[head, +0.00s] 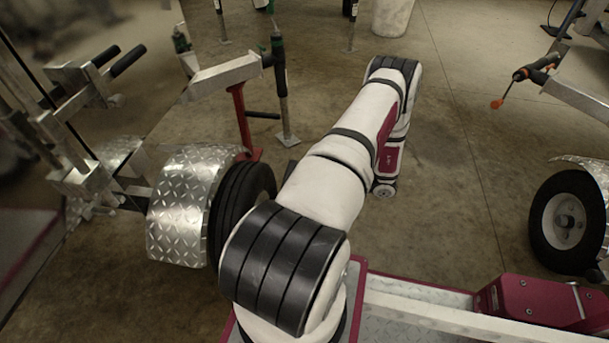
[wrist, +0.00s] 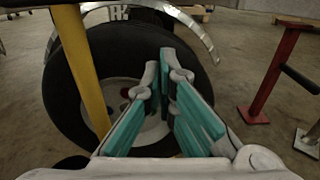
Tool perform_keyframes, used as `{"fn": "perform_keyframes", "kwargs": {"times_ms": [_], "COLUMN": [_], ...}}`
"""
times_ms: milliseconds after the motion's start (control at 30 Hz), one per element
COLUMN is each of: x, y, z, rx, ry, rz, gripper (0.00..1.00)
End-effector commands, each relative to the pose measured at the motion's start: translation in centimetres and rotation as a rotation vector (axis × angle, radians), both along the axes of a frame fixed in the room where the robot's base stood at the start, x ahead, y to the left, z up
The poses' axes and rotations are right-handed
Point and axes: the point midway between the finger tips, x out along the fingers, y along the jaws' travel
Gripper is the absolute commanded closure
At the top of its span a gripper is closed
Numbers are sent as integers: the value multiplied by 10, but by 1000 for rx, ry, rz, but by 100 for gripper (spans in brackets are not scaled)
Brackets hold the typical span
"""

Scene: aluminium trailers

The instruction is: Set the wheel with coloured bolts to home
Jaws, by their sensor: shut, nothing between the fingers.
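A wheel (wrist: 70,105) with a black tyre and a pale rim stands upright in the wrist view, under a shiny curved fender. A small reddish spot, perhaps a coloured bolt (wrist: 125,92), shows on its rim; the fingers hide much of the hub. My gripper (wrist: 160,62), with teal finger pads, is shut and empty in front of the wheel. I cannot tell whether it touches the wheel. In the head view a black tyre (head: 238,195) stands at the left, partly behind my arm. My gripper is hidden in that view.
A yellow bar (wrist: 80,60) crosses the wheel at the left of the wrist view, and a red post (wrist: 272,75) stands at the right. In the head view, a diamond-plate fender (head: 180,205) is at the left, and another wheel (head: 566,222) with a grey hub is at the right.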

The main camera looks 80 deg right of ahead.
Motion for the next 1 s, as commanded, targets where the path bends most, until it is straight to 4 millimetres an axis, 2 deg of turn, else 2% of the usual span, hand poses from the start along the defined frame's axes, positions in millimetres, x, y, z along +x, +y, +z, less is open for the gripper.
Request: {"fn": "perform_keyframes", "kwargs": {"times_ms": [33, 300, 500, 700, 1000], "x": [12, 64, 91, 102, 103], "y": [1, 6, 7, 8, 8], "z": [-1, -4, -5, -4, -4], "rx": [0, 0, -2, -3, -2], "ry": [-2, -1, 0, 1, 0], "rz": [3, 4, 3, 2, 1], "gripper": [100, 100, 100, 100, 100]}}
